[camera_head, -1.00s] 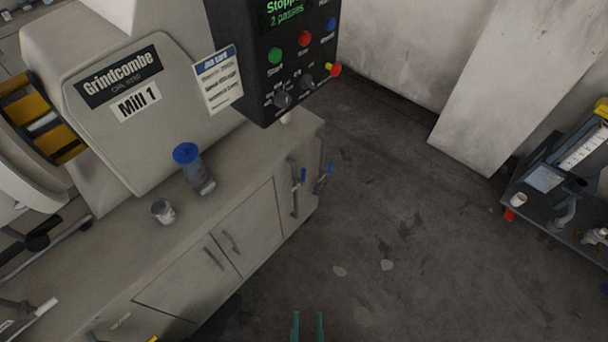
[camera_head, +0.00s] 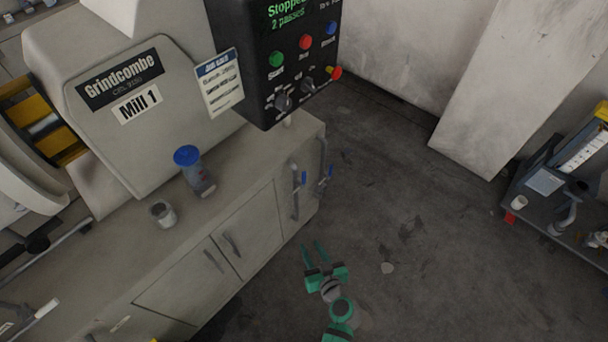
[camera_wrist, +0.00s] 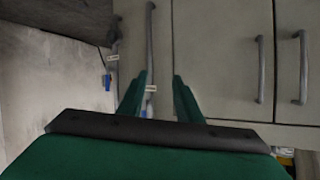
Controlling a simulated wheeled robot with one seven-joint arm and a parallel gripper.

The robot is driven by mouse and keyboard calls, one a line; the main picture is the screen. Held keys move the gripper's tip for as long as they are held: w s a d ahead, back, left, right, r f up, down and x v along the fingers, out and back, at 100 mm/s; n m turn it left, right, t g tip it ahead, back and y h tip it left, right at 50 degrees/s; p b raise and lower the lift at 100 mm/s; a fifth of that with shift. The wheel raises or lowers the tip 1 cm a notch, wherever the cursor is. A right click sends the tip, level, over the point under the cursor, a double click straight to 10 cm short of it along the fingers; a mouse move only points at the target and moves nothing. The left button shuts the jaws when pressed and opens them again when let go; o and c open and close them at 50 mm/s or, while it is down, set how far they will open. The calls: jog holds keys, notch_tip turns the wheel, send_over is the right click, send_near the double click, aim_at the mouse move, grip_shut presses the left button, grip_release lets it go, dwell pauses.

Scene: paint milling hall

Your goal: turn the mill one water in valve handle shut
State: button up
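Two grey pipes with small blue valve handles run down the right end of the Mill 1 cabinet. One blue handle (camera_head: 303,176) is on the nearer pipe, the other (camera_head: 328,172) on the pipe at the corner. In the wrist view one blue handle (camera_wrist: 106,82) hangs left of my fingers. Another (camera_wrist: 149,107) shows partly between them. Each has a small white tag, too small to read, so I cannot tell which is water in. My green gripper (camera_head: 311,245) is open and empty, below and apart from the valves. In the wrist view, its fingers (camera_wrist: 159,82) point toward the cabinet.
The Mill 1 cabinet (camera_head: 262,225) has doors with bar handles. A blue-capped bottle (camera_head: 197,178) and a small pot (camera_head: 162,213) stand on its top. The control box (camera_head: 290,60) overhangs the right end. A dark cart (camera_head: 560,190) stands far right.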

jog(key=w+d+r+n+t+y, duration=0.1)
jog(key=w+d+r+n+y, duration=0.15)
jog(key=w+r, duration=0.55)
jog(key=n+t+y, duration=0.1)
jog(key=n+y, duration=0.2)
send_near(305, 177)
jog(key=shift+m, duration=0.25)
jog(key=x, duration=1)
jog(key=shift+w+a, duration=0.15)
jog(key=shift+w, duration=0.2)
grip_shut()
